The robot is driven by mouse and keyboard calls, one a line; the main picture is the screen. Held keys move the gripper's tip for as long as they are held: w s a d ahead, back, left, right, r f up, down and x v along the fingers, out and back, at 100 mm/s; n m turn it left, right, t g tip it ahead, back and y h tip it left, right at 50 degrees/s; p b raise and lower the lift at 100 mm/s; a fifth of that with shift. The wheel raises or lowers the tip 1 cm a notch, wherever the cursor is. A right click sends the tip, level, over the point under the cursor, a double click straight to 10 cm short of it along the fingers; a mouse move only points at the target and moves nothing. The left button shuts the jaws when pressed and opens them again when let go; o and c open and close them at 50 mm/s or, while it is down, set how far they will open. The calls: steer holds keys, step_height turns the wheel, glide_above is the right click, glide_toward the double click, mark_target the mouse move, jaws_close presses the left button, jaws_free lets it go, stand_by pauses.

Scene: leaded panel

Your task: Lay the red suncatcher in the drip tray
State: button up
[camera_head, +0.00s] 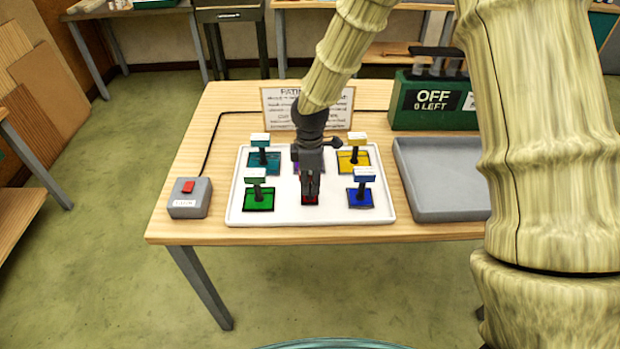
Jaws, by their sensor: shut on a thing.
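The red suncatcher (311,201) is a small dark-edged square at the front middle of the white tray (235,213). My gripper (310,189) points down over it and is shut on it, hiding most of it. I cannot tell whether the suncatcher touches the white tray or is slightly raised. The grey tray (402,195), which looks like the drip tray, lies empty on the right of the table, partly hidden behind my arm.
Green (258,204), blue (360,200), teal (260,168) and yellow (350,168) suncatchers with upright tags stand close around my gripper; a purple one (297,168) is mostly hidden. A sign (278,98), a green box reading "OFF" (402,108) and a red-switch box (188,203) stand nearby.

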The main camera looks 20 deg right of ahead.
steer(key=shift+f, duration=0.1)
steer(key=o, duration=1.1)
step_height(320, 180, up, 12)
steer(key=b, duration=0.2)
steer(key=shift+b, duration=0.35)
